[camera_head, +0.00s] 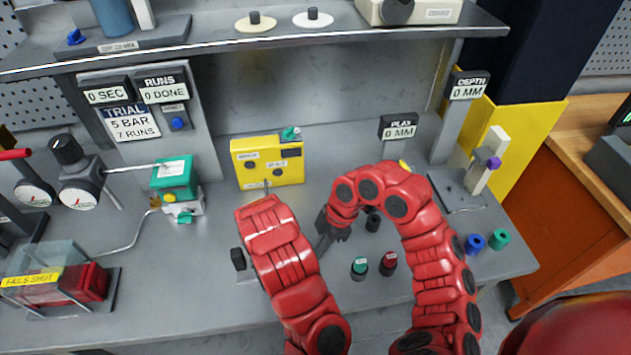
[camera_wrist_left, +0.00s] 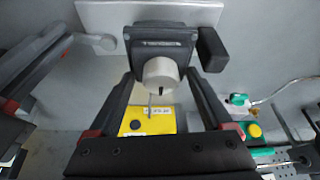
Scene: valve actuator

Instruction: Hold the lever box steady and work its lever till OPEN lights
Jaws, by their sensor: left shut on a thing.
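The lever box (camera_wrist_left: 165,38), a dark squarish block with a label and a pale round knob, shows in the left wrist view. In the head view my left arm hides most of it. My left gripper (camera_wrist_left: 164,60) is shut on it, one finger along each side. A grey round-ended lever (camera_wrist_left: 101,42) shows beside the box, on its left in the wrist view. My right gripper (camera_head: 335,232) is close to that lever; its dark fingers also show in the wrist view (camera_wrist_left: 62,30). Whether they touch the lever or are shut, I cannot tell. No lit OPEN lamp can be made out.
A yellow box (camera_head: 267,172) with labels stands behind the lever box. A black block (camera_head: 238,259) is just left of it. Green (camera_head: 359,267) and red (camera_head: 388,262) knobs stand on the bench near my right forearm. A green valve unit (camera_head: 175,178) is at left.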

